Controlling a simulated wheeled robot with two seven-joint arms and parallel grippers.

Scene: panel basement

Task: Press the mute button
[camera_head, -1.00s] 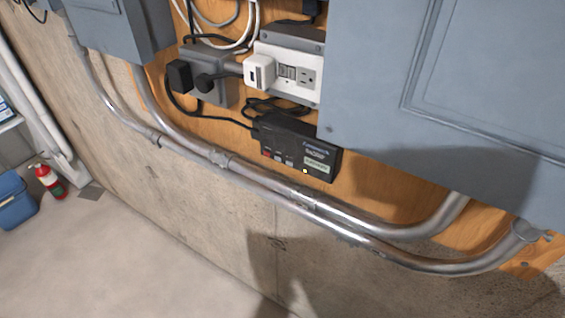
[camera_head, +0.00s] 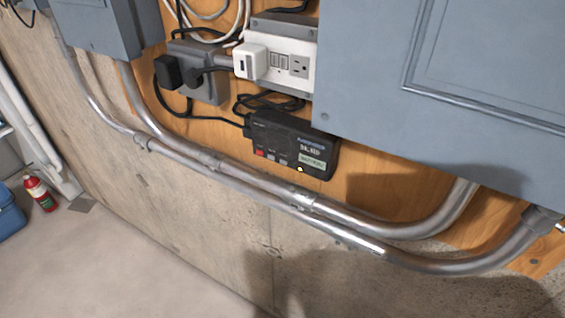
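A small black device (camera_head: 291,140) with a row of buttons, a light label and a lit yellow spot is mounted on the wooden board, below the outlets. One button at its left is red (camera_head: 260,153); grey buttons (camera_head: 272,157) sit to the right of it. The lettering is too small to tell which button is mute. Neither of my grippers is in view. Only a dark shadow falls on the wall at the lower right.
Metal conduits (camera_head: 220,170) run along the wall just below the device. A large grey panel (camera_head: 440,80) stands to its right and above. A white outlet box (camera_head: 282,62) with plugs and black cables is above it.

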